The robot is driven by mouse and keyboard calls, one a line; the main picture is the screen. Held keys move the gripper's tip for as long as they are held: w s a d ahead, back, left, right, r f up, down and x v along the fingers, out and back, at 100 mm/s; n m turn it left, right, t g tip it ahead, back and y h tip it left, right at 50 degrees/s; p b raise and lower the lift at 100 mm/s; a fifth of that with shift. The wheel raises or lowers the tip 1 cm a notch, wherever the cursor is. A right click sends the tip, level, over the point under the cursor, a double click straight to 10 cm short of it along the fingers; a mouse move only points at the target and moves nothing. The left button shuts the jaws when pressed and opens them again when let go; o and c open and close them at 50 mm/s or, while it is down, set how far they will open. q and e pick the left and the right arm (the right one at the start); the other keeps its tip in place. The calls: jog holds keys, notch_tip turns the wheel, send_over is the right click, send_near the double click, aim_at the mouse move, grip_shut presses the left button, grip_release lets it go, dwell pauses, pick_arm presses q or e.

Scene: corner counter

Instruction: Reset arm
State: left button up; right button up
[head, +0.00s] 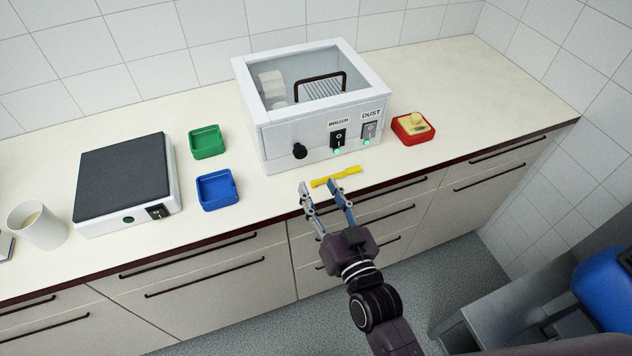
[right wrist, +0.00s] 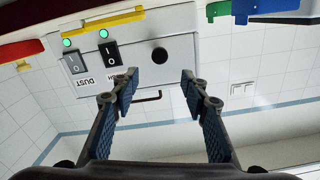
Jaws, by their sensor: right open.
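My right gripper (head: 319,188) reaches in from the lower right and is at the front edge of the counter. Its two fingers are apart with nothing between them; they also show spread in the right wrist view (right wrist: 158,84). A yellow tool (head: 336,177) lies on the counter just beyond the fingertips. My left gripper is not in view.
A white box (head: 280,146) with a clear top, black knob and two switches stands behind the gripper. Left of it are a green tray (head: 206,153), blue tray (head: 217,205), dark-topped device (head: 124,175) and white cup (head: 45,232). A red tray (head: 402,133) sits right.

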jog(key=shift+f, duration=0.1)
dwell(0.4)
jog(key=s+d+f+g+h+b, duration=0.1)
jog(key=s+d+f+g, duration=0.2)
jog(key=f, duration=1)
jog(key=s+d+f+n+g+h, duration=0.1)
jog(key=s+f+g, duration=0.35)
jog(key=f, duration=0.75)
jog(key=s+d+f+g+h+b, duration=0.1)
jog(key=s+d+f, duration=0.35)
jog(key=f, duration=0.85)
jog(key=s+d+f+g+h, duration=0.1)
jog(key=s+d+f, duration=0.3)
jog(key=s, duration=0.6)
jog(key=s+d+f+g, duration=0.3)
jog(key=s+f+g, duration=0.1)
jog(key=s+f, duration=0.4)
jog(key=s+d+f+g+h+b, duration=0.1)
jog(key=s+d+f+g, duration=0.1)
jog(key=s+d+f, duration=0.2)
jog(key=s+f, duration=0.3)
jog(key=s, duration=0.5)
jog(key=shift+s+d+g+h, duration=0.3)
jog(key=shift+d+g, duration=0.05)
